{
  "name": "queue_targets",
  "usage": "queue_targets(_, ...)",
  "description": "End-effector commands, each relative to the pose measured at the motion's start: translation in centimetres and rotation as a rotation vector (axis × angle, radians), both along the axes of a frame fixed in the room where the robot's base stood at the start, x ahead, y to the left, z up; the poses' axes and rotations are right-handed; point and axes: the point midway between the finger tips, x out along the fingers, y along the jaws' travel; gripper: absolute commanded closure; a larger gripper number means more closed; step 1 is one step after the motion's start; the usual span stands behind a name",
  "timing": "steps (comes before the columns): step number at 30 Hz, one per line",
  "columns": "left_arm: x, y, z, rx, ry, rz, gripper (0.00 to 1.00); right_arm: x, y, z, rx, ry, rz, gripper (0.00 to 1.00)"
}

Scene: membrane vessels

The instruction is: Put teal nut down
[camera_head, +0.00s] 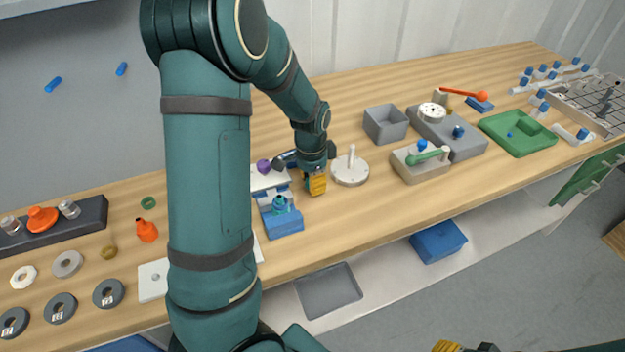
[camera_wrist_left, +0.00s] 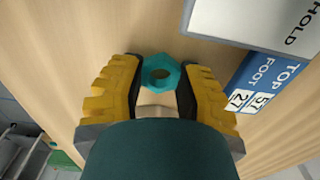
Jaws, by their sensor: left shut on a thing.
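The teal nut (camera_wrist_left: 160,60) is a hexagonal ring with a round hole, seen in the left wrist view between the two yellow-ribbed fingers. My left gripper (camera_wrist_left: 160,84) is shut on it, with a finger against each side. Bare wood shows around and behind the nut; I cannot tell whether it touches the table. In the head view my left gripper (camera_head: 317,184) points down over the wooden table, between a blue block and a round white base with a peg. The nut is hidden there. Of my right gripper (camera_head: 462,347), only a sliver shows at the bottom edge.
A blue block (camera_head: 284,222) with a teal piece on it stands left of my left gripper. The white peg base (camera_head: 350,174) is close on its right. A white panel (camera_wrist_left: 262,30) and a blue label (camera_wrist_left: 262,82) lie beside the nut. Wood in front is clear.

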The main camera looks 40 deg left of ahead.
Motion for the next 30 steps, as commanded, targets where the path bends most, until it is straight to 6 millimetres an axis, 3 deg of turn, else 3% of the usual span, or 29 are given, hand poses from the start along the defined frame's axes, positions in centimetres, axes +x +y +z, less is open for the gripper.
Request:
queue_targets(1, 0.0, 0.0, -0.3, 0.0, 0.001, 0.0, 1.0, 0.0, 0.0, -0.2, 0.0, -0.001, 0.0, 0.53)
queue_targets(2, 0.0, 0.0, -0.2, 0.0, 0.001, 0.0, 0.56, 0.0, 0.0, -0.2, 0.0, -0.001, 0.0, 0.53)
queue_targets(3, 0.0, 0.0, -0.2, 0.0, 0.001, 0.0, 0.42, 0.0, 0.0, -0.1, 0.0, -0.001, 0.0, 0.53)
queue_targets(4, 0.0, 0.0, -0.2, 0.0, 0.001, 0.0, 0.39, 0.0, 0.0, -0.1, 0.0, -0.001, 0.0, 0.53)
queue_targets(17, 0.0, 0.0, 0.8, 0.0, -0.002, 0.0, 0.39, 0.0, 0.0, 0.4, 0.0, 0.001, 0.0, 0.53)
queue_targets(30, -0.1, 0.2, 9.3, 0.0, -0.004, 0.0, 0.39, -0.5, 0.1, 2.9, 0.003, 0.013, 0.003, 0.53)
